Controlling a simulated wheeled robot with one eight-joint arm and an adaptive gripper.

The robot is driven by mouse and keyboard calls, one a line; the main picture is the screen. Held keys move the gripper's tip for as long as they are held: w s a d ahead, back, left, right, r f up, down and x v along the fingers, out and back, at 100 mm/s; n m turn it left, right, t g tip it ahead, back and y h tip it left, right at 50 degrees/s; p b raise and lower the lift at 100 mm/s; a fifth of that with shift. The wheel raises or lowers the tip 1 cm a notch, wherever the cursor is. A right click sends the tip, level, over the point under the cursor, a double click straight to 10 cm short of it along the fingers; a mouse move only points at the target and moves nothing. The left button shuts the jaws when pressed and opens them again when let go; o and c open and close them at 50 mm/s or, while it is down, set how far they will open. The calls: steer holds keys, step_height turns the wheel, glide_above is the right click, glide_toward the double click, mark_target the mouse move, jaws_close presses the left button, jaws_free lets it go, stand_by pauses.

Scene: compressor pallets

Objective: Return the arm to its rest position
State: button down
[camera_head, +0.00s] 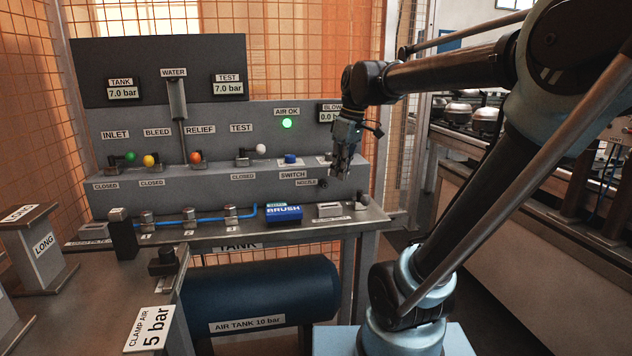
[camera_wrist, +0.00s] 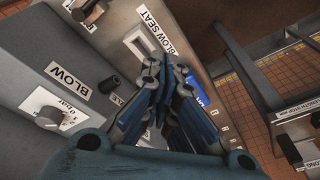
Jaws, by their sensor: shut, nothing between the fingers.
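My arm reaches from the right side of the head view across to the panel. My gripper (camera_head: 341,168) hangs pointing down in front of the right end of the grey valve panel (camera_head: 215,172), near the nozzle label. In the wrist view my gripper (camera_wrist: 164,78) has its blue-grey fingers drawn together with nothing between them. I cannot tell whether the gripper touches the panel.
A clamp-air post (camera_head: 165,262) and a LONG stand (camera_head: 42,245) are at left. A mesh fence (camera_head: 290,55) stands behind.

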steer(key=s+d+f+m, duration=0.3)
steer(key=s+d+f, duration=0.1)
steer(key=s+f, duration=0.1)
steer(key=s+d+f+m+t+h, duration=0.1)
steer(key=s+d+f+m, duration=0.3)
steer(key=f, duration=0.4)
steer(key=s+d+f+m+h, duration=0.1)
steer(key=s+d+f+m, duration=0.2)
steer(key=f, duration=0.4)
steer(key=s+d, duration=0.1)
steer(key=s, duration=0.1)
steer(key=shift+s+d+f+m, duration=0.15)
steer(key=shift+s+f+m, duration=0.05)
steer(key=shift+s+m, duration=0.1)
steer(key=shift+w+f, duration=0.2)
steer(key=shift+w, duration=0.3)
